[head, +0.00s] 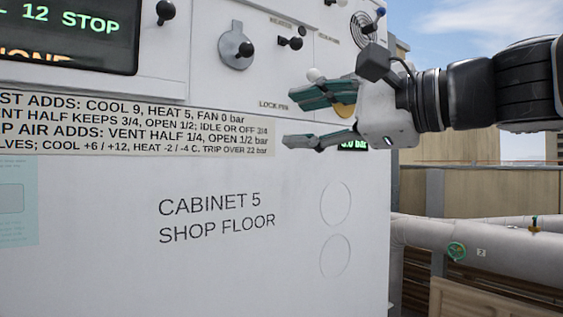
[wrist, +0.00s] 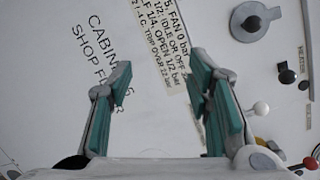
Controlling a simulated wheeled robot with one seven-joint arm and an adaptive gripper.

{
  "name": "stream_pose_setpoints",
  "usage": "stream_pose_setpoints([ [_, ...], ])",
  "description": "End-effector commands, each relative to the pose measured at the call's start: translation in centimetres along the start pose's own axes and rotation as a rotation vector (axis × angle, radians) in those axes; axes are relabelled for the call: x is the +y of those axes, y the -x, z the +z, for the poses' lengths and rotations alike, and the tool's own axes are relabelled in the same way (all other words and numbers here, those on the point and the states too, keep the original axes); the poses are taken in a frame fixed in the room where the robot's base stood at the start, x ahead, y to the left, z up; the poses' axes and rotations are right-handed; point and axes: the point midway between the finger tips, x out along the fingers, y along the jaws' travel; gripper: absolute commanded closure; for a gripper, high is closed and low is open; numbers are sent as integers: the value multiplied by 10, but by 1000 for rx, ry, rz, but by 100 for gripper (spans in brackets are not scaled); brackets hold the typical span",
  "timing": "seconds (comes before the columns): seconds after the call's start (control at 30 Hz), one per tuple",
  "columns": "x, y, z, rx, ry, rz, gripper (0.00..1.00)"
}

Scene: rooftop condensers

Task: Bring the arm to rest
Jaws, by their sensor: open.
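My gripper (head: 290,118) reaches in from the right in the head view, in front of the white cabinet face (head: 100,265). Its two teal-lined fingers are spread apart with nothing between them. They also show open in the wrist view (wrist: 160,85), with the cabinet's lettering and printed label beyond them. My dark arm comes in from the right edge. A white ball-ended control (head: 315,74) shows just behind the upper finger, and a yellow part (head: 345,108) is partly hidden by the gripper. I cannot tell whether the fingers touch the panel.
A display (head: 70,35) is at upper left. Pale pipes (head: 490,245) with a green valve wheel (head: 456,251) run at lower right.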

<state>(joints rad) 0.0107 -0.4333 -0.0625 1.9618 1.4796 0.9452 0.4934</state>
Motion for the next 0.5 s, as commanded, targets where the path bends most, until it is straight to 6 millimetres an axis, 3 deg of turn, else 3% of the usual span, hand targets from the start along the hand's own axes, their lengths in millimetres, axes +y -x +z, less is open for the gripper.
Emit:
stream_pose_setpoints([
  [0.03,34,4,0,11,67,92,54],
  [0.1,82,13,-4,23,168,230,54],
  [0.27,186,49,-16,20,378,551,54],
  [0.4,268,99,-31,-12,539,840,54],
  [0.5,315,140,-42,-46,637,1036,54],
])
